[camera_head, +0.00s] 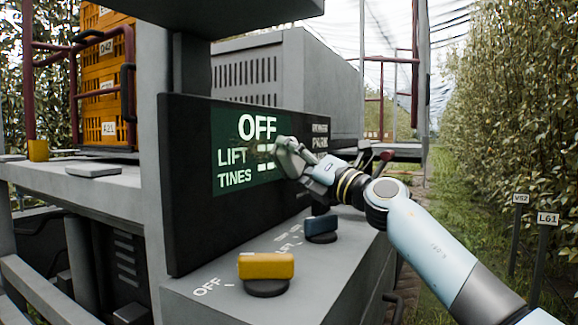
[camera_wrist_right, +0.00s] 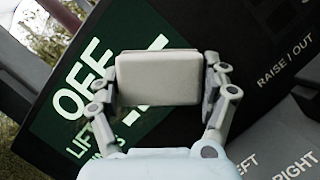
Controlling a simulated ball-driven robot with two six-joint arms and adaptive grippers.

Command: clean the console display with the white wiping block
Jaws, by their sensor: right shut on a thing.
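The console display (camera_head: 226,186) is a green screen on a dark upright panel, showing OFF, LIFT and TINES in white letters. A faint brownish smear seems to lie on it just below OFF. My right gripper (camera_head: 287,158) is at the right part of the screen, reaching in from the right. In the right wrist view, my right gripper (camera_wrist_right: 160,84) is shut on the white wiping block (camera_wrist_right: 158,78), one finger at each short side. The block covers part of the screen (camera_wrist_right: 70,78). I cannot tell whether it touches the screen. My left gripper is out of view.
Below the panel, a grey console top (camera_head: 215,305) carries a yellow knob (camera_head: 266,266) and a dark blue knob (camera_head: 322,225). Orange crates (camera_head: 105,85) stand at the back left. A grey overhang (camera_head: 215,12) is above the panel. Grass and hedge lie to the right.

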